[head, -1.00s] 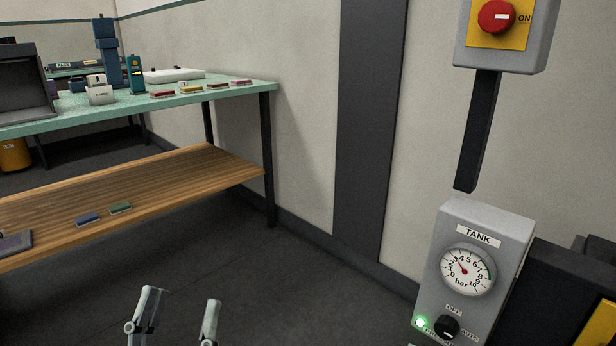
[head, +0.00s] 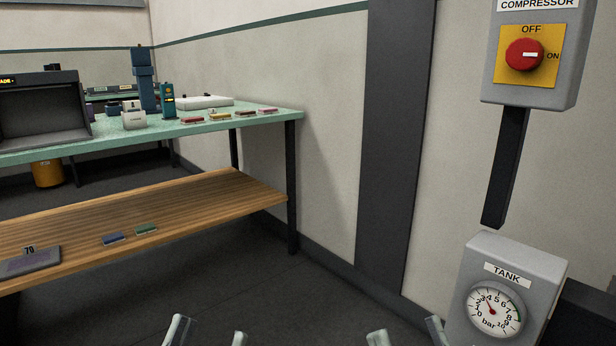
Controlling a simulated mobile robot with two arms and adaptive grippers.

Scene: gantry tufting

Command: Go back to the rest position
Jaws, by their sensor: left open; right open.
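My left gripper (head: 208,334) shows at the bottom edge, left of the middle, with two pale fingertips apart and nothing between them. My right gripper (head: 406,332) shows at the bottom edge, right of the middle, also with its fingertips apart and empty. Only the finger ends are in view; the rest of both arms is hidden below the frame. Both grippers appear over the dark floor, apart from the bench and the control boxes.
A green-topped bench (head: 270,118) with a wooden lower shelf (head: 200,195) stands left. On the right are the compressor switch box (head: 490,80), its red knob (head: 525,55) at ON, and the tank gauge box (head: 530,258). The floor (head: 270,285) between is clear.

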